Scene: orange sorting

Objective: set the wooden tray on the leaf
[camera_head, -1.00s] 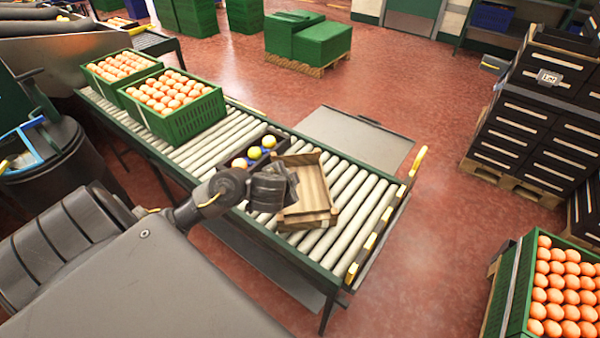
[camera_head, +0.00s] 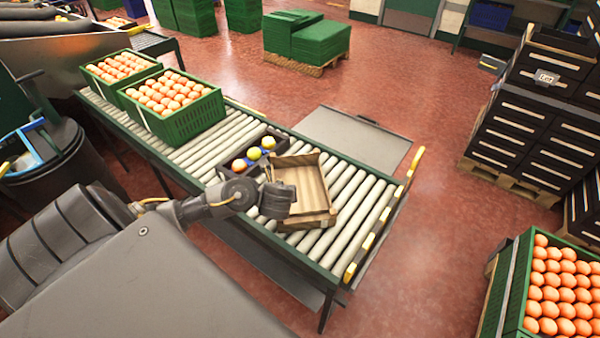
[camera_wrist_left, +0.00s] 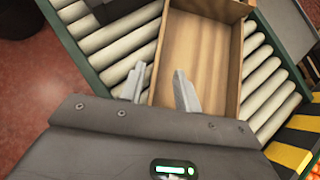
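The wooden tray (camera_head: 318,221) is an open, shallow box, sitting slightly askew on the rollers near the right end of the conveyor. It looks empty; it also shows in the left wrist view (camera_wrist_left: 205,50). The leaf appears to be the flat grey panel (camera_head: 355,140) on the far side of the conveyor, with its top bare. My left gripper (camera_head: 273,182) is at the tray's left side. In the left wrist view my left gripper (camera_wrist_left: 160,75) has its fingers apart, one on either side of the tray's side wall. My right gripper is out of view.
A small black crate (camera_head: 233,150) with several coloured fruits stands just left of the tray. Two green crates (camera_head: 185,125) of oranges stand farther up the conveyor. Yellow-marked end rails (camera_head: 352,272) edge the conveyor's right end. The rollers right of the tray are clear.

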